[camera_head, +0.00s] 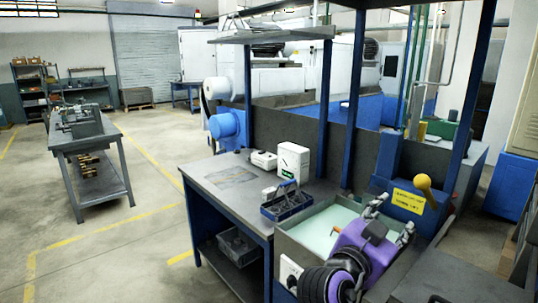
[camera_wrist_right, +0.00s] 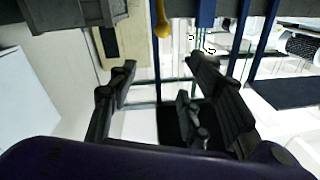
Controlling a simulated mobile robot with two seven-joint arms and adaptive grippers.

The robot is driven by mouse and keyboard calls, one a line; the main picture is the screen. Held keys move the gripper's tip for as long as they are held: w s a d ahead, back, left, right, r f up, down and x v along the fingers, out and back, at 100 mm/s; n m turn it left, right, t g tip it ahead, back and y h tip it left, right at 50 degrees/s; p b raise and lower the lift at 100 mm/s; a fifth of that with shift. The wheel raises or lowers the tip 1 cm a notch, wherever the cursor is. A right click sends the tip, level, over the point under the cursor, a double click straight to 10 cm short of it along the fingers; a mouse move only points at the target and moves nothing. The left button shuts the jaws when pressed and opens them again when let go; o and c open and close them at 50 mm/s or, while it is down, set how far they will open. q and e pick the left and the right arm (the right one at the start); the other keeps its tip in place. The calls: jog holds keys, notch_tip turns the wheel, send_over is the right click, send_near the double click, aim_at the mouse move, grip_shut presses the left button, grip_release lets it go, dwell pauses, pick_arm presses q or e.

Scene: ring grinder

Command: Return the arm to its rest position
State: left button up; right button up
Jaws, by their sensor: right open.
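My right arm, with a purple wrist and black ribbed joint, comes in at the bottom right of the head view. Its right gripper (camera_head: 391,218) is open, with the two dark fingers apart and nothing seen between them. The gripper is over the right side of a grey-walled basin (camera_head: 296,243) holding pale green liquid. In the right wrist view the open fingers of the right gripper (camera_wrist_right: 163,70) show with a clear gap. My left gripper is not in view.
A yellow knob (camera_head: 424,182) stands on the blue machine just beyond the gripper. A blue-grey basket (camera_head: 287,206), a white box (camera_head: 292,161) and a flat sheet (camera_head: 231,177) are on the workbench (camera_head: 206,170). Open floor lies to the left, around another bench (camera_head: 83,143).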

jog(key=s+d+r+n+t+h, duration=0.2)
jog(key=d+r+n+t+h, duration=0.15)
jog(key=d+r, duration=0.5)
jog(key=s+d+r+n+t+h, duration=0.15)
jog(key=d+r+n+t, duration=0.3)
jog(key=r, duration=0.65)
jog(key=w+d+f+n+g+y, duration=0.15)
jog(key=f+n+y, duration=0.3)
jog(key=f, duration=0.75)
jog(key=w+f+n+g+y, duration=0.1)
jog(key=w+f+n+y, duration=0.3)
jog(key=f, duration=0.7)
jog(key=s+a+f+n+g+y, duration=0.1)
jog(key=s+f+g+y, duration=0.3)
jog(key=f, duration=0.8)
jog(key=s+f+n+y, duration=0.1)
jog(key=s+f, duration=0.5)
jog(key=f, duration=0.6)
jog(key=s+a+f+g+y, duration=0.2)
jog(key=s+f+g, duration=0.1)
jog(key=s+f, duration=0.95)
jog(key=s+a+f+g+y, duration=0.2)
jog(key=s+a+f+g, duration=0.15)
jog(key=s+f, duration=0.85)
jog(key=a+r+m, duration=0.2)
jog(key=a+m, duration=0.4)
jog(key=a, duration=0.8)
jog(key=shift+w+a+r+t+y, duration=0.15)
jog(key=shift+w+r+t+y, duration=0.1)
jog(key=shift+r+t+y, duration=0.15)
